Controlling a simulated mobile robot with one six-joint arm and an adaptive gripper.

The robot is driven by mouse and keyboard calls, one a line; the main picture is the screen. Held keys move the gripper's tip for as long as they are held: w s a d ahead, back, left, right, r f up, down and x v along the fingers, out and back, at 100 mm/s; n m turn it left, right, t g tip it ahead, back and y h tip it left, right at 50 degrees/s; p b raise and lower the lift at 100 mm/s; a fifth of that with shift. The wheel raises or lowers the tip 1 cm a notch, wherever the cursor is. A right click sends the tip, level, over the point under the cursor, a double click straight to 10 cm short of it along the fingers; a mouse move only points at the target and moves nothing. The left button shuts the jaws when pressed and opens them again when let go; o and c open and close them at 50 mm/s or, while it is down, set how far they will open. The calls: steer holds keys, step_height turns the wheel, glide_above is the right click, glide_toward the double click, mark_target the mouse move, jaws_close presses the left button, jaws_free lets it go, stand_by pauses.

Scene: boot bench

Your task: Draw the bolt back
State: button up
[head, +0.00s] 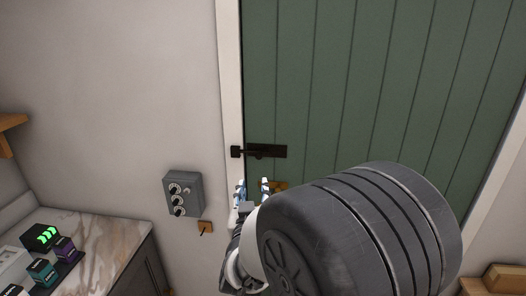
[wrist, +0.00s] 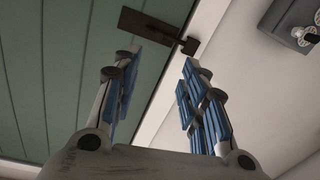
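The dark bolt (head: 268,151) lies level on the left edge of the green door, with a small dark piece (head: 236,152) at its left end on the white frame. In the wrist view the bolt (wrist: 146,24) shows at the top, beyond my fingertips, and its end piece (wrist: 189,47) is on the frame. My gripper (head: 252,183) is open and empty, just below the bolt in the head view. In the wrist view my gripper (wrist: 161,62) has its blue-padded fingers well apart. The left fingertip partly covers the area below the bolt; contact cannot be told.
A brass-coloured piece (head: 280,186) on the door is partly hidden behind my gripper. A grey box with dials (head: 183,193) and a small wooden plate with a hook (head: 205,228) are on the wall at left. A marble-topped counter (head: 105,240) holds several small boxes.

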mark_target(259, 157)
steer(key=w, duration=1.7)
steer(key=shift+w+a, duration=0.2)
steer(key=shift+a, duration=0.1)
jaws_close()
